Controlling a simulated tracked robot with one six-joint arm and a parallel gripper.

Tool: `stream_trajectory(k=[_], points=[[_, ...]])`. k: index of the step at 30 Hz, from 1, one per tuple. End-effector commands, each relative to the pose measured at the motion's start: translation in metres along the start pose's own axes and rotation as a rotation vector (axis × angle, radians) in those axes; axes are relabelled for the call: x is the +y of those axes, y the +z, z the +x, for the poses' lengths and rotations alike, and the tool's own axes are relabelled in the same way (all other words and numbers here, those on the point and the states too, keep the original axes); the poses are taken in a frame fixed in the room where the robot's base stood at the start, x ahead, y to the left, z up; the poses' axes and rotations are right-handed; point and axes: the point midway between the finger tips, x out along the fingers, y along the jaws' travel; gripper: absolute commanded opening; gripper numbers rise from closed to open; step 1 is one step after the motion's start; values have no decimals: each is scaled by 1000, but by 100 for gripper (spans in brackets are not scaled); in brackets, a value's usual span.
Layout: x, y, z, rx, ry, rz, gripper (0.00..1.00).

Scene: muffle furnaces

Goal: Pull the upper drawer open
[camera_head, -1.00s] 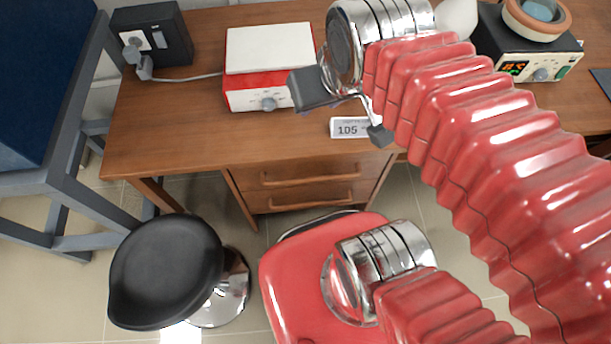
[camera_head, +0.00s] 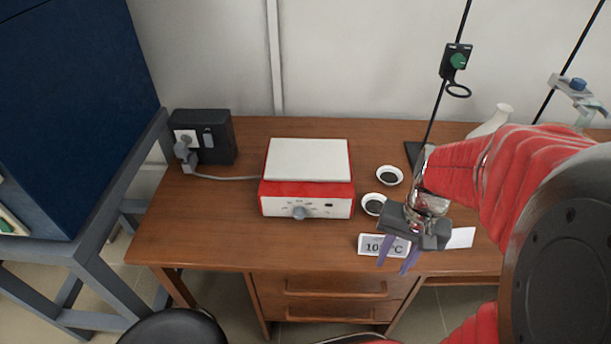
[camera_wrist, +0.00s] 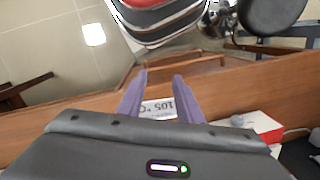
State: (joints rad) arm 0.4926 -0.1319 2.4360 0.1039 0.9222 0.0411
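The wooden desk's upper drawer (camera_head: 270,285) is shut, flush under the desk top, with a long wooden bar handle (camera_head: 335,292). The handle also shows in the wrist view (camera_wrist: 190,64), beyond the desk's front edge. My gripper (camera_head: 394,268) is open and empty, its two purple fingers pointing down near the front edge, above and to the right of the handle. In the wrist view the spread fingers (camera_wrist: 159,76) frame a white label card reading 105 °C. The fingers are apart from the handle. The lower drawer (camera_head: 330,312) is also shut.
A red and white hotplate (camera_head: 307,190) stands on the desk, with two small dishes (camera_head: 389,175) to its right. The label card (camera_head: 370,243) sits near the front edge. A black stool (camera_head: 172,330) is below left. The desk's left front is clear.

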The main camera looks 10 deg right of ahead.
Motion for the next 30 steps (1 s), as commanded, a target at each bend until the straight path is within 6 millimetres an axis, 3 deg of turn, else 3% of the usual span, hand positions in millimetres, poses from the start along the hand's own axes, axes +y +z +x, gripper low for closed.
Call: stream_trajectory(k=[15,30], points=[[40,5,77,-315,-97,504,32],[57,20,146,-650,-180,1077,32]])
